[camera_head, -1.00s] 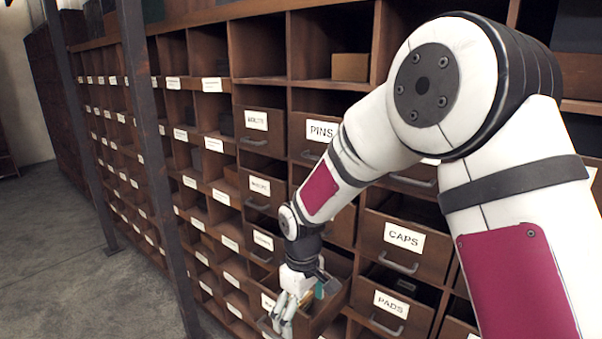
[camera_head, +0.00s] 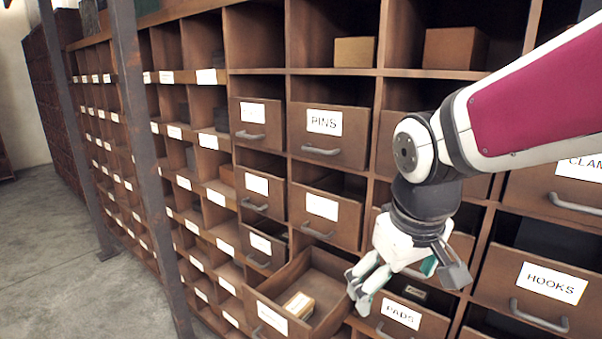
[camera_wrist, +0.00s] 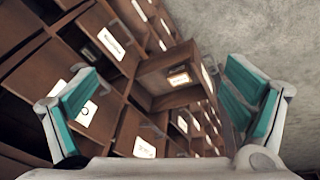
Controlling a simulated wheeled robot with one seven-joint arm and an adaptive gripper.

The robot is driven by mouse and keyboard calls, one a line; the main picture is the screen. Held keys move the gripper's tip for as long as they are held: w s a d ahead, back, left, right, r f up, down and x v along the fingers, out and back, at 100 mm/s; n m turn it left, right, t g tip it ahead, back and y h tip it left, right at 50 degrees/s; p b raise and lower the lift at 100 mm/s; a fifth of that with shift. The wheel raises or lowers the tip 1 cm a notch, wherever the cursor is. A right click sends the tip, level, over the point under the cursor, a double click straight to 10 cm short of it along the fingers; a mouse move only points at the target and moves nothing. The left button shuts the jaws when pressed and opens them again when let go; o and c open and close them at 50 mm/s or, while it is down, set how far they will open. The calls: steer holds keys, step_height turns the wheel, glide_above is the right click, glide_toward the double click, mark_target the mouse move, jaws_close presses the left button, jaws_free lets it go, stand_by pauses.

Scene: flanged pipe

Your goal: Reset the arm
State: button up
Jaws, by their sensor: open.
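My gripper (camera_head: 408,280) is open and empty in the head view, in front of the drawer wall. It is just right of a pulled-out drawer (camera_head: 335,312) and above the PADS drawer (camera_head: 402,314). In the wrist view my gripper (camera_wrist: 165,105) shows its two teal-padded fingers wide apart with nothing between them touching the pads. The pulled-out drawer also shows in the wrist view (camera_wrist: 160,72), beyond the fingers. My arm reaches in from the right edge of the head view, its wrist bent downward.
A small light box (camera_head: 298,304) lies in the open drawer. The PINS drawer (camera_head: 324,122) and HOOKS drawer (camera_head: 548,282) have protruding handles. A dark metal post (camera_head: 150,170) stands at the left. The grey floor (camera_head: 50,240) at left is clear.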

steer(key=s+d+m+t+b, duration=0.2)
steer(key=s+d+m+b, duration=0.1)
steer(key=s, duration=0.6)
steer(key=shift+s+d+f+m, duration=0.3)
steer(key=shift+d+m, duration=0.3)
steer(key=shift+d, duration=0.45)
steer(key=shift+c, duration=0.4)
